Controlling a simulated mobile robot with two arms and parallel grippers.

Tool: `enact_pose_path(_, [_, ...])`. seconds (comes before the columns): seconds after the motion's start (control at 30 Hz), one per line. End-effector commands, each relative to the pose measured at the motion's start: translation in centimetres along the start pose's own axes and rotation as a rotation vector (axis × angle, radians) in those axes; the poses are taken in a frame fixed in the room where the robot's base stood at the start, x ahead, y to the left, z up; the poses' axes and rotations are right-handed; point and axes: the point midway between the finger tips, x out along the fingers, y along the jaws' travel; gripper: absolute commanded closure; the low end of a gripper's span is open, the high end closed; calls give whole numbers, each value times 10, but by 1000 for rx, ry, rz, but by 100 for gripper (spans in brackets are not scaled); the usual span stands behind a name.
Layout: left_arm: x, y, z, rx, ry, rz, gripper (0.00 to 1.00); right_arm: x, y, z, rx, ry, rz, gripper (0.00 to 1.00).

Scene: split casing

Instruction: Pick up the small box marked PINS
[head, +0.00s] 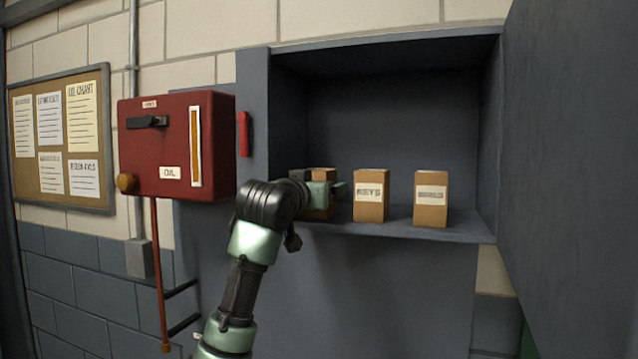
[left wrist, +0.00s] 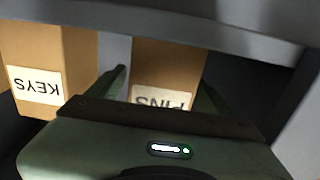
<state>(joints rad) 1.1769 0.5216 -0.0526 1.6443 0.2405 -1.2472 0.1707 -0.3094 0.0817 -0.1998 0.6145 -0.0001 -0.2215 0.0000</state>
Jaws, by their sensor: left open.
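The PINS box (head: 320,174) is a small brown carton at the left end of the cabinet shelf, mostly hidden behind my left gripper (head: 328,194) in the head view. In the left wrist view, where labels appear upside down, the PINS box (left wrist: 168,70) stands between the two fingers of my left gripper (left wrist: 163,92). The fingers are open, one on either side of the box. I cannot tell whether either finger touches it. The lower part of its label is hidden by the gripper body. My right gripper is not in view.
The KEYS box (head: 370,196) stands close to the right on the shelf (head: 400,230). Another brown box (head: 431,200) with a blurred label is farther right. The cabinet's side wall is left of PINS. An open door (head: 570,160) is at right; a red box (head: 177,145) hangs left.

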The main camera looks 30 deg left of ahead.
Motion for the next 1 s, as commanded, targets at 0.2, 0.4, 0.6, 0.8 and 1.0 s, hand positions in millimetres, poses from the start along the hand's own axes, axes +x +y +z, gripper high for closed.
enact_pose_path(0.2, [24, 0, -2, 0, -2, -1, 20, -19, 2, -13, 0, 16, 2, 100])
enact_pose_path(0.4, [26, 0, -1, 1, 1, -1, 20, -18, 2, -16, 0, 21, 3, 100])
enact_pose_path(0.6, [26, 0, -1, 1, 1, 0, 62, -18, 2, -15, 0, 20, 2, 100])
enact_pose_path(0.8, [25, 0, -2, 0, 4, 0, 100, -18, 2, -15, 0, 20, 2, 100])
enact_pose_path(1.0, [25, 0, -3, 0, 4, 0, 100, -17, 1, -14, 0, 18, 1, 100])
